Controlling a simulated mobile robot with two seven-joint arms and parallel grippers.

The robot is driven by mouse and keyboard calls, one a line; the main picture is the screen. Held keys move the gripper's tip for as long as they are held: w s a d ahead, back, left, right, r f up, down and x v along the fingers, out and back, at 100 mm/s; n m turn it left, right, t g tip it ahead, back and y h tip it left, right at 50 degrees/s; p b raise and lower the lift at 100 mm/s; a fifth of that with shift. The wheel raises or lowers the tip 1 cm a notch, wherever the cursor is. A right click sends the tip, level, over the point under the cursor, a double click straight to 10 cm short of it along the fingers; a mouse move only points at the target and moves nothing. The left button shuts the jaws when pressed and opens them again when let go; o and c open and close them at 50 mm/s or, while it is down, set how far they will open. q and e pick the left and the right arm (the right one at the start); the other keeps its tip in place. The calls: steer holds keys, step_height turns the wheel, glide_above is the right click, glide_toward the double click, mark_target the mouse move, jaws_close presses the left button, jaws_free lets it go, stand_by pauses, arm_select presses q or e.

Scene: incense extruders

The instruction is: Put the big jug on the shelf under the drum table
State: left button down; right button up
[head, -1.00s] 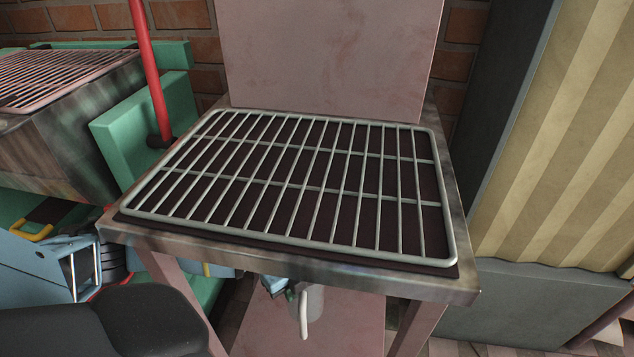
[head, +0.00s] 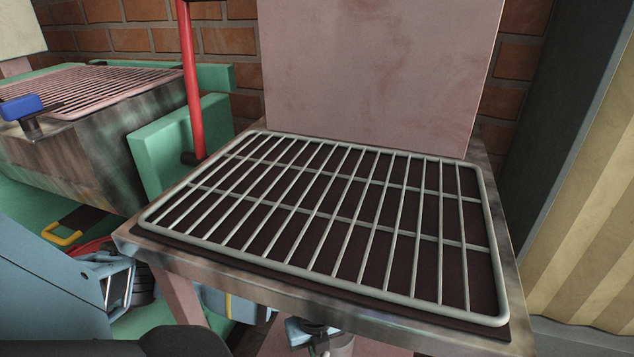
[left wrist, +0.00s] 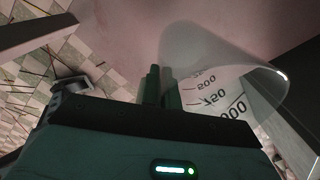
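The big jug (head: 342,347) is pale and see-through; in the head view only a bit shows below the front edge of the rack-topped table (head: 330,295). In the left wrist view the jug (left wrist: 235,85) lies across the right half, with measuring marks and an open rim at right. My left gripper (left wrist: 161,72) has its fingers close together, one on each side of the jug's wall, shut on it. In the head view the gripper (head: 308,331) is partly hidden under the table. A pink shelf panel (head: 272,343) shows beneath; whether the jug touches it I cannot tell. My right gripper is out of view.
A wire rack (head: 330,215) covers the tabletop, with a pink upright panel (head: 375,70) behind. A green machine with a red pole (head: 190,80) stands left, with a light blue chute (head: 50,285). A striped panel (head: 585,240) stands right.

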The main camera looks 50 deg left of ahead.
arm_select(q)
step_height(320, 180, down, 5)
steer(key=shift+f+b, duration=0.1)
steer(key=shift+b, duration=1.15)
steer(key=shift+r, duration=0.2)
steer(key=shift+f, duration=0.15)
steer(key=c, duration=1.7)
jaws_free()
step_height(320, 180, up, 12)
steer(key=p, duration=0.5)
